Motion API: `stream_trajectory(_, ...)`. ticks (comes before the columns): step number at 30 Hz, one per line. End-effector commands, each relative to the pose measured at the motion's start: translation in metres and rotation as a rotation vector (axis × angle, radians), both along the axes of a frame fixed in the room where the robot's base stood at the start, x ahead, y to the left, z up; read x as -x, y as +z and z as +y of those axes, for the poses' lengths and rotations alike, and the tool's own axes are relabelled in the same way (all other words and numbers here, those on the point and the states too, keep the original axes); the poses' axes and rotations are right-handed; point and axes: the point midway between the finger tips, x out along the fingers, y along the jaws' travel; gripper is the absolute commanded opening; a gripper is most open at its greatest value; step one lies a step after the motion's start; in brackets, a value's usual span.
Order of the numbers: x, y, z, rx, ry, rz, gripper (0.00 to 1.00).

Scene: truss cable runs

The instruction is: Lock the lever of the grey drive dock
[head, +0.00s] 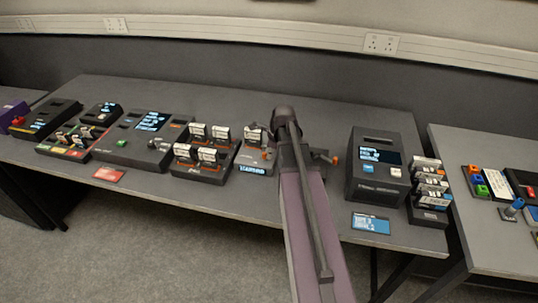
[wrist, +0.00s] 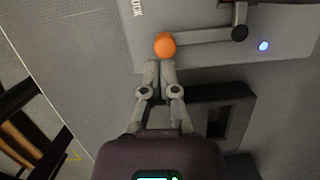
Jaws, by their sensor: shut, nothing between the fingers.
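The grey drive dock (wrist: 205,60) fills the top of the wrist view as a light grey plate with partly cut-off lettering. Its lever (wrist: 205,38) is a grey bar running from a dark pivot (wrist: 239,33) left to an orange knob (wrist: 165,45). A blue light (wrist: 263,46) glows right of the pivot. My gripper (wrist: 158,66) is shut and empty, its fingertips right at the knob; I cannot tell whether they touch it. In the head view the dock (head: 252,160) shows left of my arm, which partly covers it and hides my gripper.
A black drive rack (head: 200,160) stands left of the dock. A dark box with a screen (head: 375,170) stands to the right, beside a stack of drives (head: 428,195). A dark slotted part (wrist: 225,115) lies close to my fingers.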

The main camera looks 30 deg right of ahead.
Motion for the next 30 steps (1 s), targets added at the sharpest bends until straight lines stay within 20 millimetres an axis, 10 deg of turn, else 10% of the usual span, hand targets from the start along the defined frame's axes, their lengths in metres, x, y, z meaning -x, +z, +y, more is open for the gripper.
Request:
stream_trajectory(12,0.022,0.0,-0.022,0.0,0.0,0.0,0.0)
stream_trajectory(30,0.031,0.054,-0.028,0.0,0.003,0.0,0.0)
